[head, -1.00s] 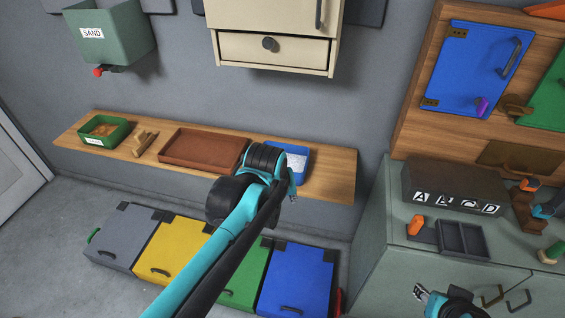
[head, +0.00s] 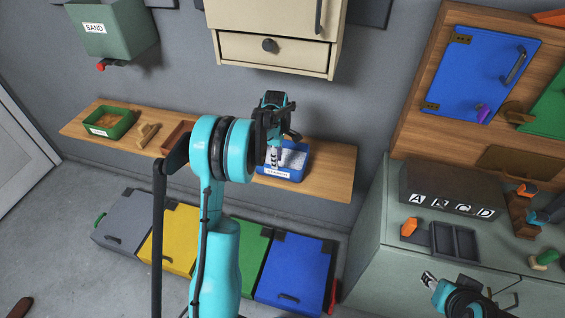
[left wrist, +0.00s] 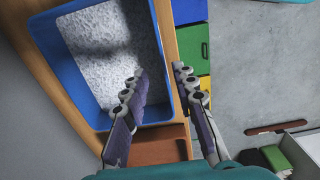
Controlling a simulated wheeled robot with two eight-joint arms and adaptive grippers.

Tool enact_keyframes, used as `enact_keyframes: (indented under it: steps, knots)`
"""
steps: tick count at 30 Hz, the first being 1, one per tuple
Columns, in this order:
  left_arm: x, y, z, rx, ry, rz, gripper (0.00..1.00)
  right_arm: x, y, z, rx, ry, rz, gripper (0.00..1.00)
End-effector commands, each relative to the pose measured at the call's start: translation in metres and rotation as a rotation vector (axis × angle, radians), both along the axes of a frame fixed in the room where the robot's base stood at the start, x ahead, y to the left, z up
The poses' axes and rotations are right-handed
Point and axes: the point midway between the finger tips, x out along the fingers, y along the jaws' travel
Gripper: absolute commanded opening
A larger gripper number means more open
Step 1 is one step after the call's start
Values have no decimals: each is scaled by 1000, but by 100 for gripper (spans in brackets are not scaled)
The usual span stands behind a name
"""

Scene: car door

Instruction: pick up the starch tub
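The starch tub (head: 291,178) is a blue open box with a white label on its front, at the right part of the wooden shelf. It holds white grains. In the left wrist view the tub (left wrist: 73,70) fills the upper left. My left gripper (head: 275,156) is above the tub, partly hidden behind its own wrist. In the left wrist view its fingers (left wrist: 160,72) are apart, with the tub's side rim showing between them. Nothing is held. My right gripper (head: 430,279) is low at the right, by the grey-green cabinet; its finger gap is unclear.
The shelf (head: 335,172) also bears a brown tray (head: 177,137), partly behind my left arm, a wooden scoop (head: 147,134) and a green sand tub (head: 110,124). A cream cupboard (head: 290,55) hangs above. Coloured lidded bins (head: 297,268) stand below.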

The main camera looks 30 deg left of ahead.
Motion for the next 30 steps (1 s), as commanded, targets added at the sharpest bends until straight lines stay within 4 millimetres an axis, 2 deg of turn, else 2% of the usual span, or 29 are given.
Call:
enact_keyframes:
  steps: [12,19,20,22,23,30]
  knots:
    - [-5,-4,-54,0,-1,-3,28,0,0,-26,0,0,0,40]
    - [-5,-4,-55,0,0,-3,28,0,0,-25,0,0,0,40]
    - [-5,-4,-55,0,0,-3,22,0,0,-25,0,0,0,40]
    - [-5,-4,-55,0,-1,-3,4,0,0,-25,0,0,0,40]
    - [-5,-4,-55,0,-1,-3,0,0,0,-25,0,0,0,40]
    - [-5,-4,-54,0,-1,-3,0,0,0,-25,0,0,0,40]
